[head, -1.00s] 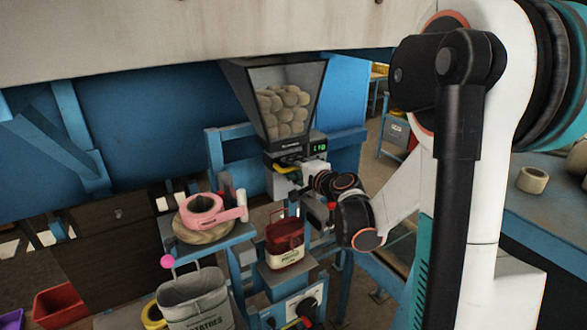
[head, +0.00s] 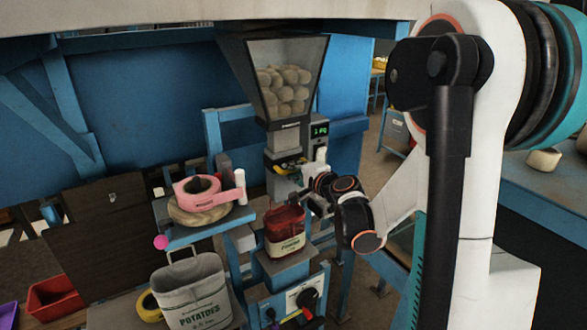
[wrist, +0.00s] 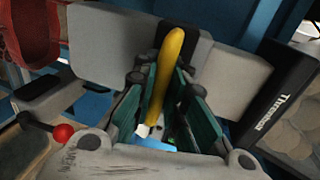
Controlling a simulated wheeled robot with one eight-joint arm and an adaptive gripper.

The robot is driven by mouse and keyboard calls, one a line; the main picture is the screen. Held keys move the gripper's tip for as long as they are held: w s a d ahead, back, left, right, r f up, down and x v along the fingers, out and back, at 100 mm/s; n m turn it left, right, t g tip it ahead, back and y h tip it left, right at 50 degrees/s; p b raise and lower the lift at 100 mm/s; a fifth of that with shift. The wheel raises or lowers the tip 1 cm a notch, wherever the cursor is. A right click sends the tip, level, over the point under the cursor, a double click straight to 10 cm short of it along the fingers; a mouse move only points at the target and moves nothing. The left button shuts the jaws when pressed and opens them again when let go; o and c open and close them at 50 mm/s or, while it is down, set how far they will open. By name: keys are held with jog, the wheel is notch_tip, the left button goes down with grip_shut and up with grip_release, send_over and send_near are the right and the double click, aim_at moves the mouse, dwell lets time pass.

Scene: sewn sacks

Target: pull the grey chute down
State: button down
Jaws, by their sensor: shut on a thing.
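The grey chute (head: 281,186) hangs below the potato hopper (head: 287,78) in the head view. Its yellow handle (head: 288,168) is on its front; in the wrist view the handle (wrist: 172,65) stands between my teal finger pads. My gripper (wrist: 165,95) is shut on this yellow handle. In the wrist view the chute (wrist: 112,42) is the pale grey block left of the handle, and a grey housing (wrist: 228,80) lies on the right. In the head view my wrist partly hides the fingertips.
A red and cream sack (head: 285,240) stands on a small shelf below the chute. A grey potato sack (head: 192,295) stands at lower left. A lit green display (head: 319,131) is beside the hopper neck.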

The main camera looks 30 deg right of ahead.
aim_at(287, 192)
notch_tip(287, 192, down, 9)
jog(key=b, duration=0.7)
jog(key=shift+f, duration=0.2)
jog(key=shift+s+a+f, duration=0.1)
jog(key=shift+s+f, duration=0.05)
jog(key=c, duration=1.6)
grip_release()
jog(key=shift+f, duration=0.1)
jog(key=shift+c, duration=0.2)
jog(key=shift+s+r, duration=0.2)
jog(key=shift+s, duration=0.15)
jog(key=v, duration=1.1)
jog(key=shift+s, duration=0.15)
